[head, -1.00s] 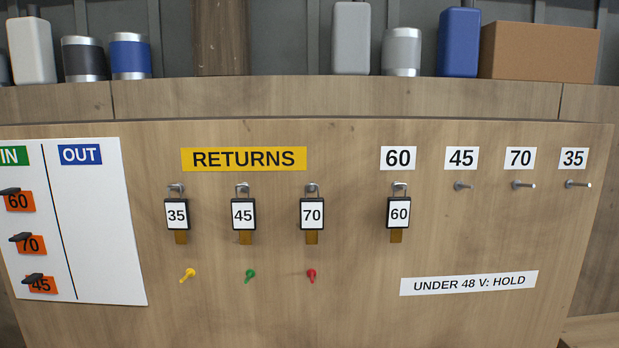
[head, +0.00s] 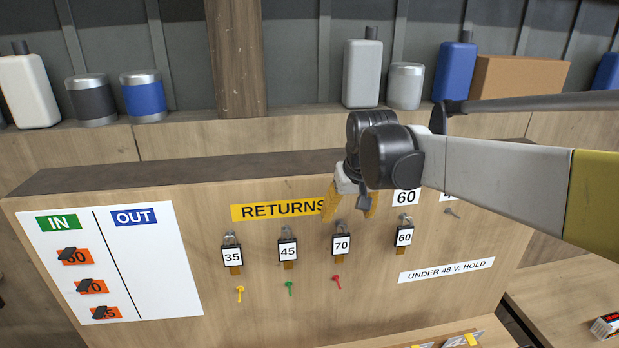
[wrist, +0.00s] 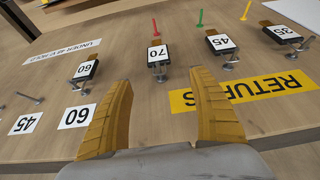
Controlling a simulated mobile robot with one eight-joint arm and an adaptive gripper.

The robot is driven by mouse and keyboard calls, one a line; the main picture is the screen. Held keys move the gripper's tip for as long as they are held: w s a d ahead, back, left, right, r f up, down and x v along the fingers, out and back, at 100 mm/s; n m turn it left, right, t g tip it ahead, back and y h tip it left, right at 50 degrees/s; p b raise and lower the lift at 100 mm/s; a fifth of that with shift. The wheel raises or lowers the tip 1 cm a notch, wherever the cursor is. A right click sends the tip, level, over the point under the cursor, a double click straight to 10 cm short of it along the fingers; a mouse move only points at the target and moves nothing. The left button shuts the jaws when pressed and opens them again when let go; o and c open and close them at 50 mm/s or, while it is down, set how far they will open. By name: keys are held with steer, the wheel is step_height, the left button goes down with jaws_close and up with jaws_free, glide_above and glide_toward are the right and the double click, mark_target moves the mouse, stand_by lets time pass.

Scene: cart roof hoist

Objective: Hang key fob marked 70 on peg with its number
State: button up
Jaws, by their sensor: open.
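The key fob marked 70 (head: 341,244) hangs on a peg under the RETURNS label (head: 277,211), third in its row. It also shows in the wrist view (wrist: 158,55), ahead of and between my finger tips. My gripper (head: 350,203) is open and empty, above the fob and apart from it; its yellow fingers (wrist: 160,98) show in the wrist view. Fobs 35 (head: 232,256) and 45 (head: 288,250) hang to its left, and fob 60 (head: 404,236) hangs to its right under the 60 label (head: 406,197). My arm hides the 70 and 35 labels and their pegs in the head view.
Yellow (head: 240,292), green (head: 290,287) and red (head: 337,281) pins stick out below the fobs. The IN/OUT board (head: 150,250) is at left. A bare peg (head: 452,212) shows right of fob 60. Canisters and a carton (head: 518,88) stand on the shelf behind.

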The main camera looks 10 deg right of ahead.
mark_target(343, 228)
steer(key=p+x, duration=0.1)
steer(key=x, duration=0.9)
steer(key=shift+w+d+f, duration=0.15)
steer(key=shift+w+f, duration=0.05)
steer(key=shift+f, duration=0.15)
steer(key=c, duration=1.4)
steer(key=shift+r, duration=0.1)
steer(key=shift+r, duration=0.3)
steer(key=shift+s, duration=0.1)
steer(key=shift+s+r+p, duration=0.1)
steer(key=shift+s+r, duration=0.1)
steer(key=shift+s, duration=0.55)
steer(key=shift+s+r+p, duration=0.15)
steer(key=shift+s+r, duration=0.05)
steer(key=shift+s, duration=0.6)
steer(key=shift+s+r+p, duration=0.1)
steer(key=shift+s+r, duration=0.1)
steer(key=shift+s, duration=0.55)
